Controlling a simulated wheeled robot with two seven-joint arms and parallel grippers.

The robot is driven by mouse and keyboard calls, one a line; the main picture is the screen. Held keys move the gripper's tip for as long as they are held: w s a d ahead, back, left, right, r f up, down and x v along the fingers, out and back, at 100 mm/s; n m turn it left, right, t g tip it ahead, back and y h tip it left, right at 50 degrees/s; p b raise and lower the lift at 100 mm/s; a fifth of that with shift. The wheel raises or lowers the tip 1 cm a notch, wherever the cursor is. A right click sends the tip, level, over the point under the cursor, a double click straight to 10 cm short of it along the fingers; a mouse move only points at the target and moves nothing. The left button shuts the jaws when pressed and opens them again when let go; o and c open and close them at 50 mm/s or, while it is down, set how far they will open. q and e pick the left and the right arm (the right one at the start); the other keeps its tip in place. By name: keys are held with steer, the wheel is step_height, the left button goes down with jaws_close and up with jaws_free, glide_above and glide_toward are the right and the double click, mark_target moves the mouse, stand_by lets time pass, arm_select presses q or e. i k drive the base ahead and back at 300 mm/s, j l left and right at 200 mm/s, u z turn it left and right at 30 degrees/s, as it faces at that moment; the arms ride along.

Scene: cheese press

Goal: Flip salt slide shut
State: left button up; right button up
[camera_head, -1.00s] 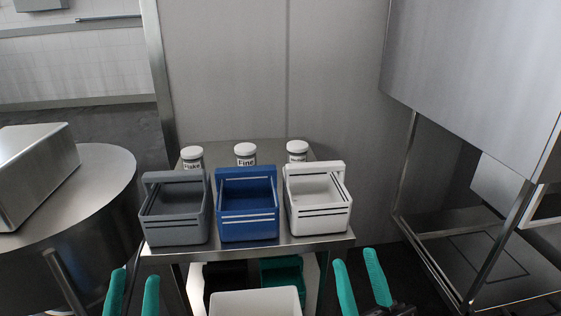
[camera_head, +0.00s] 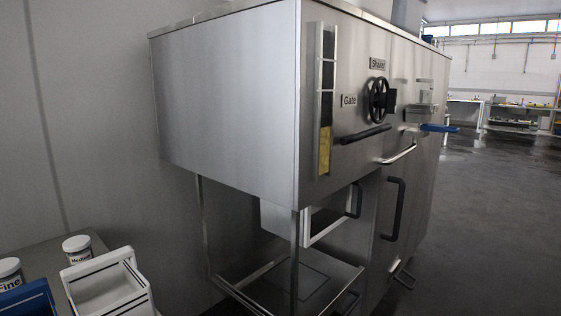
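A large stainless steel machine (camera_head: 230,95) fills the middle of the view. Its front carries a "Shaker" label (camera_head: 378,64), a "Gate" label (camera_head: 348,100) and a black handwheel (camera_head: 376,100). A black bar handle (camera_head: 364,134) lies just below the wheel, and a blue handle (camera_head: 439,128) sticks out farther right. A vertical sight window (camera_head: 326,110) shows yellow material low down and dark above. No part is labelled as the salt slide, and I cannot tell which one it is or whether it is open. Neither gripper is in view.
A side table (camera_head: 40,258) at lower left holds a white bin (camera_head: 100,278), a blue bin (camera_head: 28,298) and jars, one marked "Fine" (camera_head: 9,271). The machine's lower bay has an open shelf (camera_head: 310,280). The floor (camera_head: 490,220) to the right is clear.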

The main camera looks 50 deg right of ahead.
mark_target(439, 128)
steer(key=z, duration=2.55)
steer(key=i+l+z, duration=0.1)
steer(key=i+l, duration=0.4)
steer(key=i+l+z, duration=0.1)
steer(key=i+l, duration=0.35)
steer(key=i, duration=0.2)
steer(key=i+l+z, duration=0.1)
steer(key=i+l, duration=0.3)
steer(key=i, duration=0.2)
